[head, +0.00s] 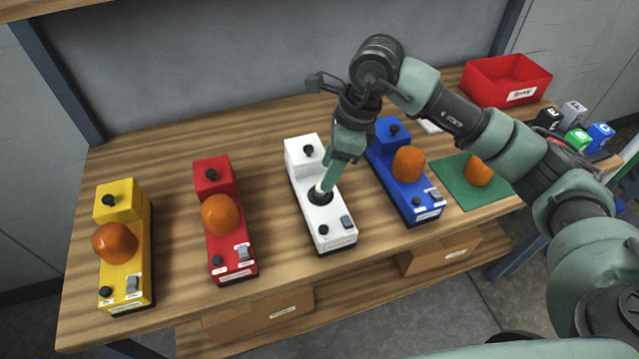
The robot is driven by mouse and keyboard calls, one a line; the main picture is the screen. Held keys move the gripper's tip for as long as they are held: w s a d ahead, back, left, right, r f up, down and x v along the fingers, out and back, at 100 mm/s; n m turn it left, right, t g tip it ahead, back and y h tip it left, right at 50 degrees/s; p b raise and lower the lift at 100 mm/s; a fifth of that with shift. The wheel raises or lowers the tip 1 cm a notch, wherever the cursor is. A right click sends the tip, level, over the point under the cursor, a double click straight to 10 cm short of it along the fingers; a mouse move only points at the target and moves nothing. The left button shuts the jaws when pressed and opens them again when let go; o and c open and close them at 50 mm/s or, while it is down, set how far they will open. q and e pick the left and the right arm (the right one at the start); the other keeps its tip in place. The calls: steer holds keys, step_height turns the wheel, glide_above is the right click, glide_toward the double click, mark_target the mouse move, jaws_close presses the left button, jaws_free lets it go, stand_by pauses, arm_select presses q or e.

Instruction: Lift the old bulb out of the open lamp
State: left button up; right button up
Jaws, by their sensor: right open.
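The open lamp is the white one (308,212) in the middle of the bench, with no orange dome over its round black socket. The old bulb (319,189) shows as a small pale piece at the socket, mostly hidden by my fingers. My right gripper (327,183) points down over the socket with its fingertips at the bulb. Its jaws are open; the gap between them is hard to see from here. An orange dome (478,171) lies on a green mat (466,196) at the right. My left gripper is not in view.
Yellow (123,270), red (238,258) and blue (386,150) lamps with orange domes stand on either side. The blue one is close to my right gripper. A red bin (505,82) stands at the back right. The bench front is clear.

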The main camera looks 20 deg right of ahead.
steer(key=p+x, duration=0.1)
steer(key=x, duration=0.3)
steer(key=shift+w+p, duration=0.25)
steer(key=shift+p, duration=0.15)
steer(key=shift+f, duration=0.3)
steer(key=shift+a+f, duration=0.1)
steer(key=shift+f, duration=0.05)
steer(key=shift+w, duration=0.1)
steer(key=c, duration=0.9)
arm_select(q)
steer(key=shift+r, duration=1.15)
arm_select(e)
jaws_close()
